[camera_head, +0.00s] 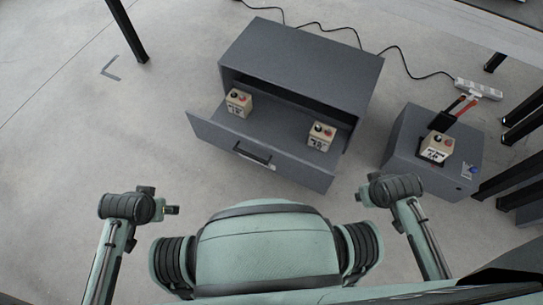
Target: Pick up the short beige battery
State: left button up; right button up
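Three beige battery boxes with a red and a dark knob on top show in the head view. One battery (238,102) stands in the left of the open grey drawer (270,134). Another battery (320,136) stands at the drawer's right, with a black-printed label. A third battery (436,147) sits on a low grey box (400,150) at the right. I cannot tell for sure which is shortest. My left gripper (160,201) and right gripper (367,189) are at the dark arm ends, nearer than the drawer and apart from all batteries. Their fingers are too unclear to read.
The drawer belongs to a grey cabinet (305,60) whose top overhangs the drawer's back. A red-and-black tool (456,108) lies by the low box. A white power strip (479,89) with a black cable lies behind. Dark posts stand at right. The left floor is mostly clear.

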aim_at(437, 147)
jog(key=z, duration=1.7)
jog(key=i+l, duration=0.2)
jog(key=l, duration=0.2)
jog(key=i+l+u, duration=0.1)
jog(key=l, duration=0.25)
jog(key=i, duration=0.05)
